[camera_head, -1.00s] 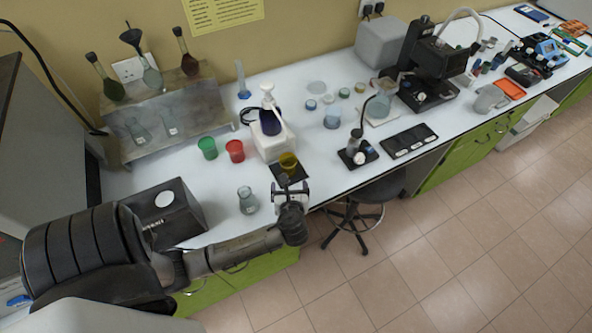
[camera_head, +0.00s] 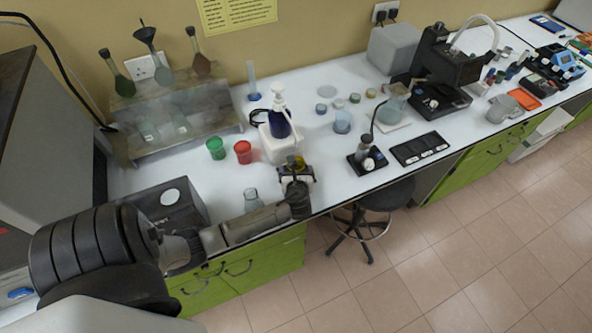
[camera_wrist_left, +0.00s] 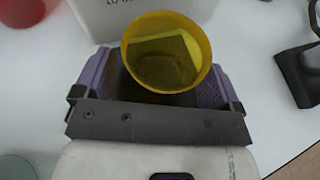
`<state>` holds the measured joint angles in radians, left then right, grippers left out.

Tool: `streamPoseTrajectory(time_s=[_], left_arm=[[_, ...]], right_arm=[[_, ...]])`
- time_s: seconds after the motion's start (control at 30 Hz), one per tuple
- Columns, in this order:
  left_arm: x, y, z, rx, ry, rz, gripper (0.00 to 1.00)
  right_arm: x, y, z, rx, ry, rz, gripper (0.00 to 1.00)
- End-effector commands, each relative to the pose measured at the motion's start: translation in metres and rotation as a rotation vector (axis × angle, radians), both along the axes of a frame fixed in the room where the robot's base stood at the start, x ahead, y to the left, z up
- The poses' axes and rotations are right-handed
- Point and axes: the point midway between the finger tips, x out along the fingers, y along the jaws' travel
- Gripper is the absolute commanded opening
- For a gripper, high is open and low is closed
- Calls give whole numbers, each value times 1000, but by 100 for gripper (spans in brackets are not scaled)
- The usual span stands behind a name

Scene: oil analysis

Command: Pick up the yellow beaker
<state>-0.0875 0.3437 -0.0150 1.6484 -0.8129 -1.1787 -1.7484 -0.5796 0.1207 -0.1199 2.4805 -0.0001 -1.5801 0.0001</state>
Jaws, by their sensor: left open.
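The yellow beaker (camera_head: 299,161) stands at the front of the white bench, just in front of a white device. In the left wrist view the yellow beaker (camera_wrist_left: 166,55) is seen from above, its round rim open and facing up. My left gripper (camera_head: 296,174) has come in from the bench's front side and is at the beaker. In the wrist view the left gripper (camera_wrist_left: 158,72) is open, with one purple-padded finger on each side of the beaker. Whether the pads touch the beaker is hidden by its rim. My right gripper is not in view.
The white device (camera_head: 283,145) with a dark bottle stands right behind the beaker. A green beaker (camera_head: 216,148) and a red beaker (camera_head: 243,152) stand left of it. A clear flask (camera_head: 253,199) is close behind my left forearm. A stool (camera_head: 386,193) stands in front.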

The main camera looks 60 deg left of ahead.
Motion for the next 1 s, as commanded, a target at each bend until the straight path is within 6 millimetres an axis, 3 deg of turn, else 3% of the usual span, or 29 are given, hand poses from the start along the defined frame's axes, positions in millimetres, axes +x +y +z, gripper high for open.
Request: streamPoseTrajectory(time_s=[0.33, 0.9, 1.0], left_arm=[[2, 4, -2, -1, 1, 1, 89], [2, 4, -2, -1, 1, 1, 35], [2, 4, -2, -1, 1, 1, 31]], right_arm=[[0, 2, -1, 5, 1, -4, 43], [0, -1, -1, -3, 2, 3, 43], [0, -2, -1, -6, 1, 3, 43]])
